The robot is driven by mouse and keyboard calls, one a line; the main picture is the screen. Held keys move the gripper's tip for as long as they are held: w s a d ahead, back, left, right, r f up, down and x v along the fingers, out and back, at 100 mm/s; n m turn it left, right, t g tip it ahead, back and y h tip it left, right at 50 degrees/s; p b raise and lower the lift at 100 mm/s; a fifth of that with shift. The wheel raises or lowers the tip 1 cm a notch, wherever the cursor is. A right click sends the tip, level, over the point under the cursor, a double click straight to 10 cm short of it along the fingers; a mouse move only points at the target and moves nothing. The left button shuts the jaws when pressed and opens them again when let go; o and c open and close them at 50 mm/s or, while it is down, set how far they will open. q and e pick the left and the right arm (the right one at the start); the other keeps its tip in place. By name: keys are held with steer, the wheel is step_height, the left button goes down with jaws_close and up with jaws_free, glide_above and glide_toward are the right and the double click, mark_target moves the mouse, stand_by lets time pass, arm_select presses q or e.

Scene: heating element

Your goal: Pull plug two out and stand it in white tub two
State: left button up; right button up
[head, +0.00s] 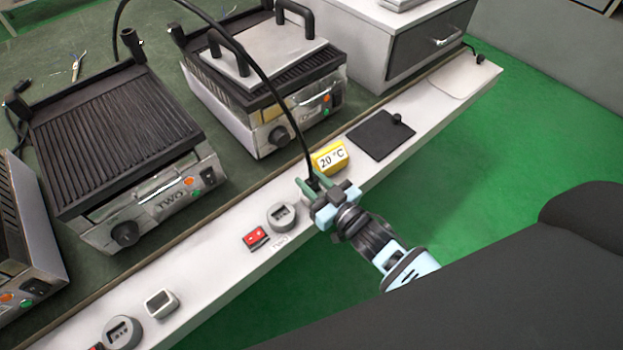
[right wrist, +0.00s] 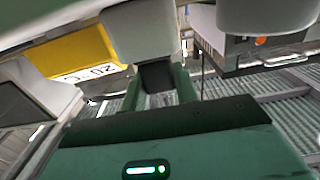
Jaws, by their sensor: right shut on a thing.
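My right gripper (head: 316,188) is shut on a black plug (head: 312,181) at the end of a black cable, above the white ledge and beside the yellow block. The fingers largely hide the plug. A round grey socket (head: 282,216) with a dark recess is left of the gripper, near the printed word TWO. A small white rounded container (head: 162,303) with a dark inside stands farther left; I cannot read a number on it. My left gripper is out of view.
Grill TWO (head: 120,150) stands behind the ledge, with another grill (head: 262,80) to its right. A yellow 20 °C block (head: 329,157), a black plate (head: 381,135) and a red switch (head: 256,238) are on the white ledge (head: 215,275).

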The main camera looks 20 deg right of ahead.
mark_target(314, 187)
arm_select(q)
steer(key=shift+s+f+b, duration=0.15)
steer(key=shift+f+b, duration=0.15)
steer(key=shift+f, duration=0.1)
arm_select(e)
steer(key=shift+f, duration=0.5)
steer(key=o, duration=1)
steer(key=shift+o, duration=0.2)
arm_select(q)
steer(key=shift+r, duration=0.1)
arm_select(e)
steer(key=v, duration=0.2)
steer(key=shift+s+d, duration=0.1)
steer(key=shift+s, duration=0.3)
steer(key=v, duration=0.3)
steer(key=shift+s+d, duration=0.15)
steer(key=shift+s, duration=0.2)
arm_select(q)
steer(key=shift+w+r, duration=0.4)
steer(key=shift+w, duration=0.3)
arm_select(e)
steer(key=shift+s+d, duration=0.25)
steer(key=shift+s, duration=0.35)
